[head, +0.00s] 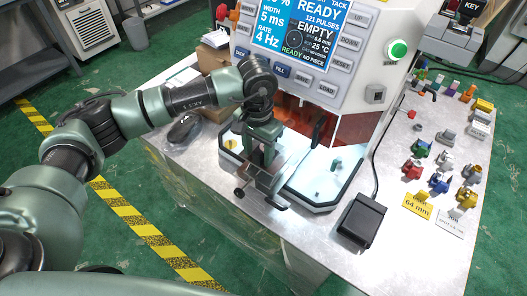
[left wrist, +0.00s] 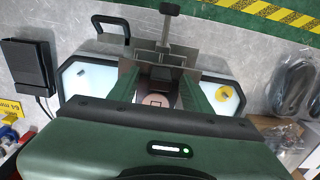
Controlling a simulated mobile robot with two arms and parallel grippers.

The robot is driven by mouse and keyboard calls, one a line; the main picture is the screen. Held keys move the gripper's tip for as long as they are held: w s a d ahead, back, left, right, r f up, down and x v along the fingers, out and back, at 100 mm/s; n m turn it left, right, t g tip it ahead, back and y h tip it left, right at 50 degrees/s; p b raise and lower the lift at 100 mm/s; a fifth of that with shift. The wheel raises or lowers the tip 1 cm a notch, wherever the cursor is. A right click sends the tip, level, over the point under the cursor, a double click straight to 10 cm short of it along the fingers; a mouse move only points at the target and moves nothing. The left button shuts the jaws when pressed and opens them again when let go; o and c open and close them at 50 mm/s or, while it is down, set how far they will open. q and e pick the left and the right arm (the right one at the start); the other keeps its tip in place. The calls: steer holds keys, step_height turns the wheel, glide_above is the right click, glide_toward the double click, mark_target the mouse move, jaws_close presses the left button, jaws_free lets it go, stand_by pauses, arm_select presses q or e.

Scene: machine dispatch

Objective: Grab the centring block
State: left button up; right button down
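What I take to be the centring block (head: 262,180) is a grey metal fixture with a screw and T-shaped handle, at the front of the machine between two pale lit trays. In the left wrist view its grey plates (left wrist: 165,55) and handle (left wrist: 169,10) show beyond the fingers, with a small pinkish square piece (left wrist: 156,100) between them. My left gripper (head: 264,150) points down right over the fixture. In the left wrist view its green fingers (left wrist: 165,92) are apart, on either side of it. I cannot tell whether they touch it. My right gripper is not in view.
The machine's panel (head: 310,45) stands close behind the gripper. A small post (head: 337,164) stands on the right tray. A black pedal-like box (head: 359,220) lies at the table's front. Several coloured parts (head: 440,165) stand at the right. A yellow piece (left wrist: 223,93) lies on the other tray.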

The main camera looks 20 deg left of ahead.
arm_select(q)
jaws_close()
steer(key=shift+r, duration=0.1)
